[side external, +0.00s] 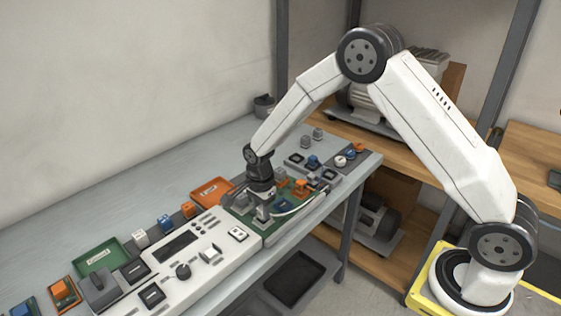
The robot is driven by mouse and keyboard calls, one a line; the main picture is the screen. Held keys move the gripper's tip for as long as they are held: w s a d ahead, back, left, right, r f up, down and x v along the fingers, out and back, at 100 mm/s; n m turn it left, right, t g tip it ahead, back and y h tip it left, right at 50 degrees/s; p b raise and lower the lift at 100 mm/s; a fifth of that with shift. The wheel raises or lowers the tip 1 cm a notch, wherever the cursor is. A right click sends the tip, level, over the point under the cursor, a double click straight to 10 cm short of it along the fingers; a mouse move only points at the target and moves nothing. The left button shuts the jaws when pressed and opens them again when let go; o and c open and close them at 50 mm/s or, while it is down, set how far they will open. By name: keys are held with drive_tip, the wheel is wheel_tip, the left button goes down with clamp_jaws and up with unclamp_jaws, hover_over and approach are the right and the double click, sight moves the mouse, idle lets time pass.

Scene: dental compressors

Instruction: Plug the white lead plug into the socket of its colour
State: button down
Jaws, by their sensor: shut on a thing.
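My gripper (263,212) points down over a green board (241,207) on the right half of the bench. It is shut on a small pale piece that appears to be the white lead plug, mostly hidden by the jaws. A white lead (305,206) curves from beside the gripper along the board's front edge to the right. Orange parts (300,187) stand on the board right of the gripper. The white socket cannot be made out for certain, and whether the plug touches anything below is too small to tell.
A white control panel (210,257) with raised knobs lies left of the board. An orange tray (211,191) and a green tray (97,256) lie behind it, with small coloured blocks (165,222) between. Blue, white and orange pieces (341,160) stand at the bench's right end.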

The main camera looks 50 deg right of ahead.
drive_tip(key=shift+f, duration=0.4)
idle(0.3)
unclamp_jaws()
idle(0.4)
drive_tip(key=shift+r, duration=0.1)
drive_tip(key=shift+r, duration=3.45)
